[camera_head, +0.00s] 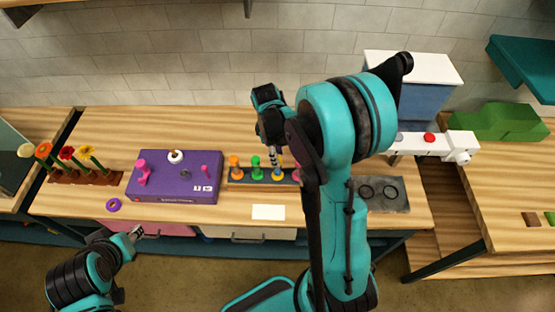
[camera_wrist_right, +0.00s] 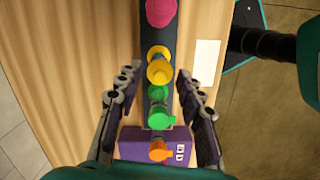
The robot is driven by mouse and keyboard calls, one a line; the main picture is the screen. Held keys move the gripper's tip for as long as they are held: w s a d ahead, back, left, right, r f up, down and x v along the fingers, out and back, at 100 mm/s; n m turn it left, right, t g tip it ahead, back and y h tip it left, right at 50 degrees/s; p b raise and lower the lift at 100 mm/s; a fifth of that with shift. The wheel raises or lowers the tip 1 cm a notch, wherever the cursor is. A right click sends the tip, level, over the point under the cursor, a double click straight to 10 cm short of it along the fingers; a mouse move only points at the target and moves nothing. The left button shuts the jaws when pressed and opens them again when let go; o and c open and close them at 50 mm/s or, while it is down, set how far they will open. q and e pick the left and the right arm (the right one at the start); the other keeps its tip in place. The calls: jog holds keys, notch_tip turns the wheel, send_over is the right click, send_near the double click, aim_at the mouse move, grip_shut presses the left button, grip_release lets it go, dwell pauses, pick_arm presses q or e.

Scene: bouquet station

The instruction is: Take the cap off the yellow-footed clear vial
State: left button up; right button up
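The yellow-footed vial stands in a dark rack (camera_head: 234,174); its yellow foot (camera_head: 277,179) shows in the head view, below my right gripper (camera_head: 272,137). In the right wrist view a yellow round top (camera_wrist_right: 158,72) lies between the fingertips of my right gripper (camera_wrist_right: 157,76). The fingers are open on either side, with gaps to it. The clear body is mostly hidden from above. My left gripper (camera_head: 137,233) is low at the table's front edge, away from the rack; its fingers are too small to judge.
Green (camera_head: 256,162) and orange (camera_head: 234,161) vials stand left of the yellow one; a pink one (camera_wrist_right: 160,12) shows beyond it in the wrist view. A purple box (camera_head: 172,187) stands left of the rack. A white card (camera_head: 268,212) lies in front. A grey plate (camera_head: 385,200) lies right.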

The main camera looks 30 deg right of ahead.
jog(key=c, duration=0.8)
jog(key=shift+r, duration=0.1)
